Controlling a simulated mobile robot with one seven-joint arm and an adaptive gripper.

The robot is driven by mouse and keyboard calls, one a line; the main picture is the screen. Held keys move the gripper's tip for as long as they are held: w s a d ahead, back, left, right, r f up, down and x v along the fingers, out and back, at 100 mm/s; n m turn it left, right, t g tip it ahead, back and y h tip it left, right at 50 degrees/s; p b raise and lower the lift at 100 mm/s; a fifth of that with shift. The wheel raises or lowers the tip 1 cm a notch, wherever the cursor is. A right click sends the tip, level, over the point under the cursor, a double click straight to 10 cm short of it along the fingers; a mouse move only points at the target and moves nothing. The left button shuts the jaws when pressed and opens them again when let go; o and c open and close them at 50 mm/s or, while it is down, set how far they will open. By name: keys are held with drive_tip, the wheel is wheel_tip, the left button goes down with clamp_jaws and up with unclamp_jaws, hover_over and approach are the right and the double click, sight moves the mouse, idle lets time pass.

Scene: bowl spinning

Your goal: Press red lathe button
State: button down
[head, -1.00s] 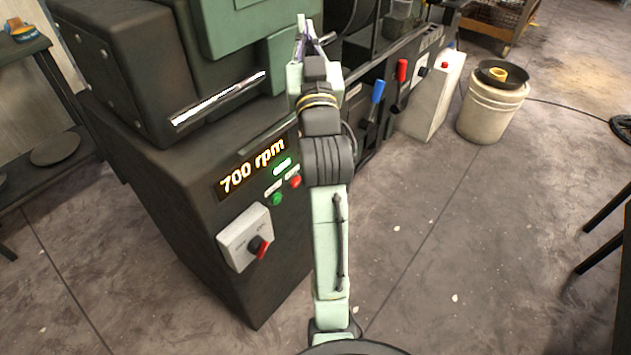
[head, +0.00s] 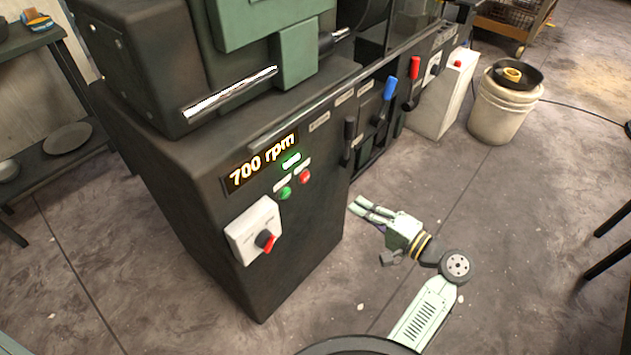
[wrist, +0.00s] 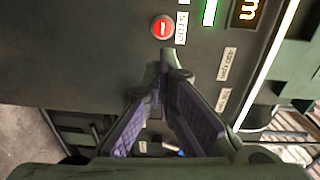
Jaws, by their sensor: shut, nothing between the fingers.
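The lathe (head: 230,215) is a dark cabinet with a lit "700 rpm" display. Its red button (head: 304,177) is on the front panel, to the right of and above a green button (head: 285,193). The red button also shows in the wrist view (wrist: 162,27), beside a "STOP" label, just beyond my fingertips. My gripper (head: 357,205) is in front of the cabinet, to the right of the red button in the head view, pointing at the panel. In the wrist view my gripper (wrist: 162,62) has its fingertips together with nothing between them. I see a gap between fingertips and button in the picture.
A white switch box (head: 253,230) with a red-and-black knob is low on the panel. Blue (head: 390,88) and red (head: 415,68) levers stick out farther along the lathe. A bucket (head: 500,110) stands on the floor behind. The floor right of the lathe is open.

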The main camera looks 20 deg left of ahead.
sight(306, 176)
drive_tip(key=shift+s+d+r+y, duration=0.1)
drive_tip(key=shift+s+d+y, duration=0.05)
drive_tip(key=shift+s+y, duration=0.3)
drive_tip(key=p+x, duration=0.3)
drive_tip(key=x, duration=0.9)
drive_tip(key=shift+a, duration=0.3)
drive_tip(key=shift+w+a, duration=0.3)
drive_tip(key=shift+a, duration=0.35)
